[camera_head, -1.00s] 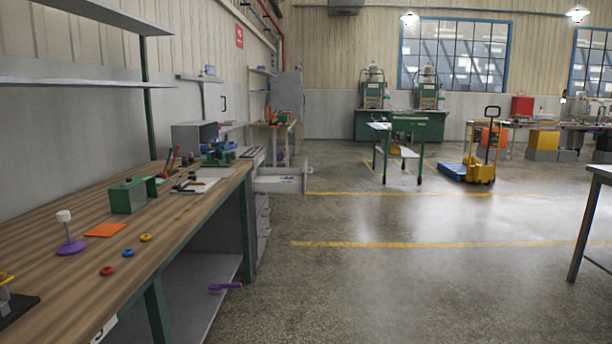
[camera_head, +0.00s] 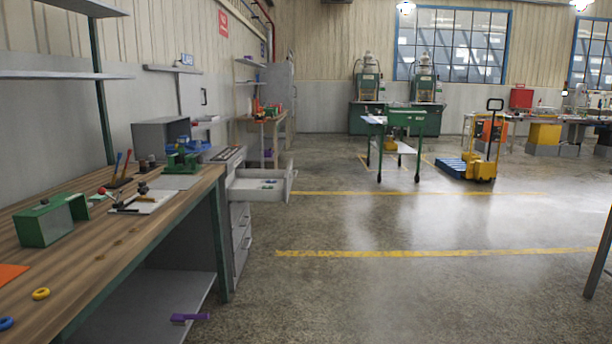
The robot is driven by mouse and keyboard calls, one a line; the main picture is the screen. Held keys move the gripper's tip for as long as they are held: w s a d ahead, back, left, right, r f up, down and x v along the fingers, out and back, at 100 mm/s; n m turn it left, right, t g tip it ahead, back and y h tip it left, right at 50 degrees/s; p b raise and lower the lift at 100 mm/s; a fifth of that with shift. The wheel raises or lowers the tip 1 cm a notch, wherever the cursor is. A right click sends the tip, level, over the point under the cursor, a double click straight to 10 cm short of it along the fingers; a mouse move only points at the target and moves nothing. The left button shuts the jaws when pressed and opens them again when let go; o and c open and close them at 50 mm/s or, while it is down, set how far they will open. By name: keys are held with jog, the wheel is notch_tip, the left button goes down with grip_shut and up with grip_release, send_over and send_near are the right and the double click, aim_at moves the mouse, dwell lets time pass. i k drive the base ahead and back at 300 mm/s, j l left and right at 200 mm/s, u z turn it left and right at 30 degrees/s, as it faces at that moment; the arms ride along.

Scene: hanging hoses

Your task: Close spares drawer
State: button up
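The open drawer (camera_head: 262,184) sticks out to the right from the top of a grey drawer cabinet (camera_head: 241,237) past the far end of the workbench. It is pale grey, with a handle on its front panel and a few small items inside. I cannot read any label that names it as the spares drawer. The drawers below it look shut. My gripper is not in view.
A long wooden workbench (camera_head: 95,250) runs along the left, with a green box (camera_head: 50,220) on it. A purple item (camera_head: 188,318) lies on its lower shelf. A green cart (camera_head: 405,122) and a yellow pallet truck (camera_head: 479,169) stand further back. The middle floor is clear.

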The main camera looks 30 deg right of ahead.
aim_at(242, 185)
jog(key=i+l+z, duration=0.2)
jog(key=i+l, duration=0.4)
jog(key=i+l+z, duration=0.15)
jog(key=i+l, duration=0.5)
jog(key=i+l+z, duration=0.2)
jog(key=i+l, duration=0.25)
jog(key=i, duration=0.25)
jog(key=i+l, duration=0.2)
jog(key=i, duration=0.2)
jog(key=i+l, duration=0.2)
jog(key=i, duration=0.2)
